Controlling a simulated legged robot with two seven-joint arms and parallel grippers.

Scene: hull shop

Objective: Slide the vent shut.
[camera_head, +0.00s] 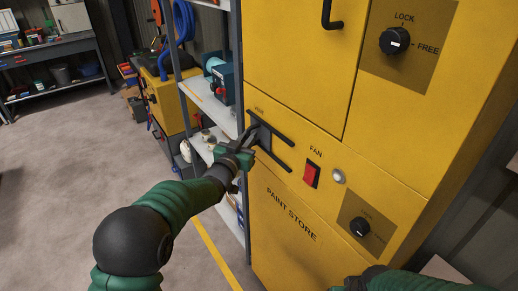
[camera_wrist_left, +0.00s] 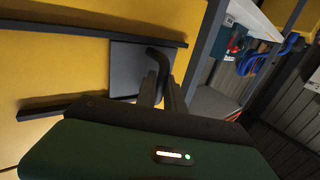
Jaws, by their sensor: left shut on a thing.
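The vent is a dark sliding plate (camera_wrist_left: 127,68) between two black rails on the front of the yellow paint store cabinet (camera_head: 290,240). The plate sits at the left end of the rails in the head view, where my gripper partly covers it. It carries a bent black handle (camera_wrist_left: 160,57). My left gripper (camera_head: 252,136) is shut on this handle; its fingers (camera_wrist_left: 167,92) also show around it in the left wrist view. The opening behind the plate cannot be made out. My right forearm shows at the lower right of the head view; its fingers are out of frame.
Right of the rails are a red fan switch (camera_head: 312,175), a pale round button (camera_head: 339,176) and a small knob (camera_head: 360,227). A LOCK/FREE knob (camera_head: 394,41) and a door handle (camera_head: 327,15) are above. A grey shelf rack (camera_head: 200,92) stands close on the left.

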